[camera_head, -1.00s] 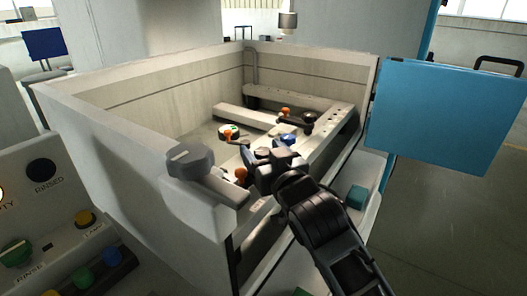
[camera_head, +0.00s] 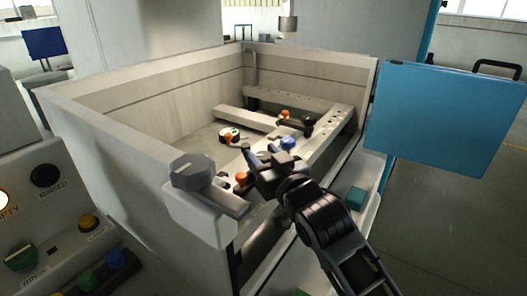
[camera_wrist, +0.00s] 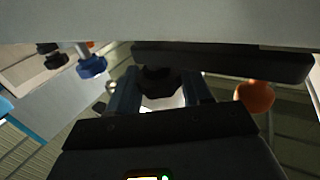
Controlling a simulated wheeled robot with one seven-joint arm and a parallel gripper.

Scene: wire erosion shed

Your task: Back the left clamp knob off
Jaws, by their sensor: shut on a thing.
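My gripper (camera_head: 264,158) reaches over the near wall of the pale tank and down to the near clamp. In the wrist view its two fingers (camera_wrist: 161,92) are shut on a dark, faceted knob (camera_wrist: 158,80), which I take as the left clamp knob. A dark clamp bar (camera_wrist: 225,62) runs just beyond the knob. In the head view my gripper largely hides the held knob.
A blue knob (camera_head: 287,142) and a farther dark clamp (camera_head: 310,123) sit along the tank's pale rail (camera_head: 330,130). A blue panel (camera_head: 440,118) stands right. A button console (camera_head: 60,225) is at left.

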